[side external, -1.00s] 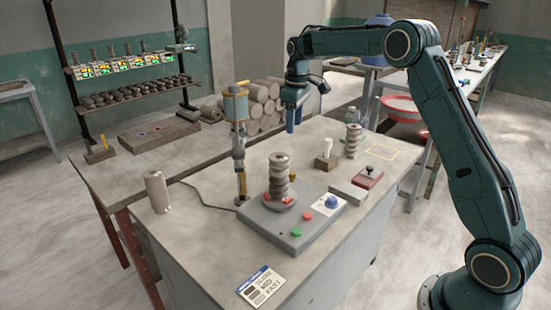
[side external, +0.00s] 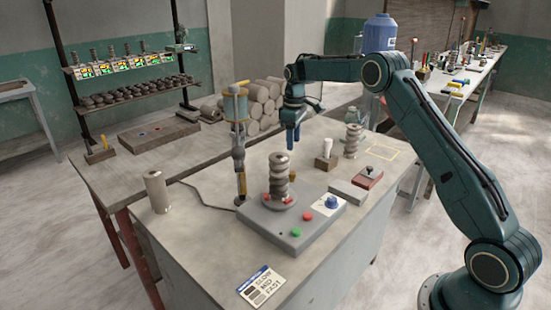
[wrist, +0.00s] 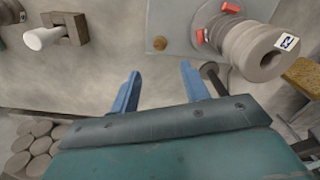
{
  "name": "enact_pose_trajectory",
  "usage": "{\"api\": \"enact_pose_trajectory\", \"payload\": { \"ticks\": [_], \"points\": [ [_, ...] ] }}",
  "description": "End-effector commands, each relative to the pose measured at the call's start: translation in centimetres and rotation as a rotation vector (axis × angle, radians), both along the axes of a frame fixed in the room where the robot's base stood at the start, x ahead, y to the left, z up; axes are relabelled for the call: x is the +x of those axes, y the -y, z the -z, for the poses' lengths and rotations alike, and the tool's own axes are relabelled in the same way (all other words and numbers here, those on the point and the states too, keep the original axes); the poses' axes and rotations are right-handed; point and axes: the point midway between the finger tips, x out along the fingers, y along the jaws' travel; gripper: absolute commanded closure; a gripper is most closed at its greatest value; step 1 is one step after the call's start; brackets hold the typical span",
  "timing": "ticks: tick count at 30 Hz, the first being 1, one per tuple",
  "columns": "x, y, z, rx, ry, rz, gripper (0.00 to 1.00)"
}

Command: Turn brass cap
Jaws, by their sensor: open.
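The brass cap (wrist: 160,43) shows in the wrist view as a small round brass disc on the grey machine base (wrist: 182,14), near the base's lower-left corner. I cannot make it out in the side view. My gripper (wrist: 161,70) is open and empty; its two blue fingers point toward the base, with the cap just past the tips and between them in the picture. In the side view my gripper (side external: 291,143) hangs above the bench behind the base (side external: 283,236), apart from it.
A ribbed clay column (side external: 279,180) stands on the base between red clamps. A tool on a post (side external: 238,140) stands left of my gripper. A wooden block with a white-handled tool (side external: 326,162) and another ribbed column (side external: 351,142) stand to the right.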

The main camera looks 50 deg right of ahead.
Motion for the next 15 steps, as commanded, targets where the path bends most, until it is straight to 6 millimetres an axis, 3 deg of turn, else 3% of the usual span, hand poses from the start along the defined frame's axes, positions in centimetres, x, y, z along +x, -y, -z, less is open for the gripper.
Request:
{"api": "enact_pose_trajectory", "payload": {
  "ticks": [15],
  "points": [
    [0.0,0.0,7.7,0.001,-0.003,0.000,0.54]
  ]
}}
